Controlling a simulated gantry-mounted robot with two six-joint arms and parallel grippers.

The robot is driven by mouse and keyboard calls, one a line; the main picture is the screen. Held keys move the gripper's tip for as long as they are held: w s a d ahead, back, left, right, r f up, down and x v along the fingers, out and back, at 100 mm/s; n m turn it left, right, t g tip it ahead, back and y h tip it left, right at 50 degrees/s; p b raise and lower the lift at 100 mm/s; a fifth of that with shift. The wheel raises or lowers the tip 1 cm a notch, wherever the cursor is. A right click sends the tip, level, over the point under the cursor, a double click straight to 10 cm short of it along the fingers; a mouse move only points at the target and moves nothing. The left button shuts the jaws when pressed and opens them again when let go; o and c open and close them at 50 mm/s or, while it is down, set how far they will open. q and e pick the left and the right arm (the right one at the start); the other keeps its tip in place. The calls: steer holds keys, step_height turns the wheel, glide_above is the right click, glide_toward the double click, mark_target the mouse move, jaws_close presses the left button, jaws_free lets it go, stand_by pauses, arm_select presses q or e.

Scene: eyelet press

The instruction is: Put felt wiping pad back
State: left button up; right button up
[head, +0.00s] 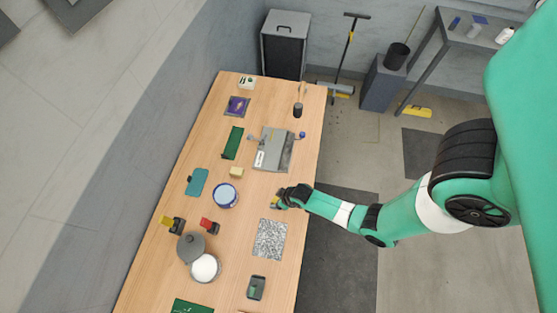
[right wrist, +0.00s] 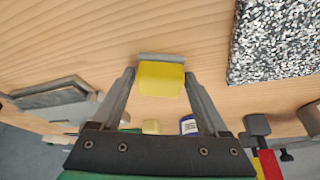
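The felt wiping pad (right wrist: 161,80) is a yellow block with a grey layer along its far side. My right gripper (right wrist: 160,83) has its two fingers at the pad's sides and appears closed on it. In the head view the right gripper (head: 278,201) is over the right part of the wooden table, just above the speckled grey mat (head: 269,240), and mostly hides the pad. I cannot tell whether the pad touches the table. The speckled mat also shows at the upper right of the right wrist view (right wrist: 275,42). My left gripper is not in view.
The wooden table (head: 235,255) holds a grey press (head: 273,149), a cream block (head: 236,173), a blue-rimmed round dish (head: 225,195), a teal tray (head: 197,182), red (head: 209,225) and yellow (head: 167,221) items, and a lidded white jar (head: 205,267). Bare wood surrounds the mat.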

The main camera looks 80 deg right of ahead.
steer(key=shift+o, duration=1.2)
steer(key=p+v, duration=0.6)
steer(key=v, duration=0.6)
steer(key=shift+r+p, duration=0.2)
steer(key=shift+p, duration=0.2)
